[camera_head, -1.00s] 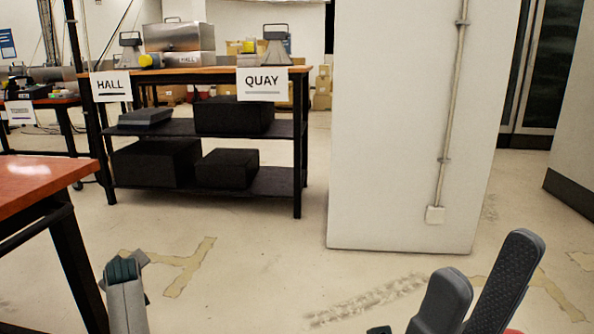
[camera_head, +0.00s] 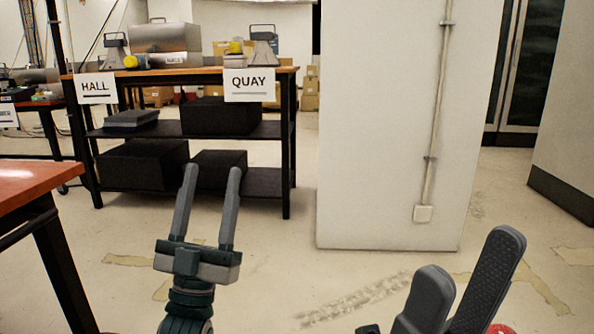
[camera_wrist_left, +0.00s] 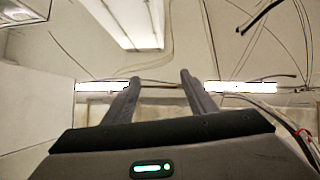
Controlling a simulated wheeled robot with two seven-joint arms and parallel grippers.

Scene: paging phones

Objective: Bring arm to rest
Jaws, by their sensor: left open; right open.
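My left gripper (camera_head: 212,172) is raised in front of the shelf bench in the head view, its two fingers pointing up, apart and empty. In the left wrist view its fingers (camera_wrist_left: 158,78) stand apart with only ceiling, a lamp and wall behind them. My right gripper (camera_head: 468,256) is at the lower right of the head view, fingers apart, with nothing seen between them. Its lower part is cut off by the frame edge.
A bench (camera_head: 285,140) with HALL (camera_head: 95,87) and QUAY (camera_head: 249,84) signs stands ahead, with black boxes on its shelves. A white pillar (camera_head: 385,130) stands to its right. A red-topped table (camera_head: 35,185) is at the left. Open floor lies between.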

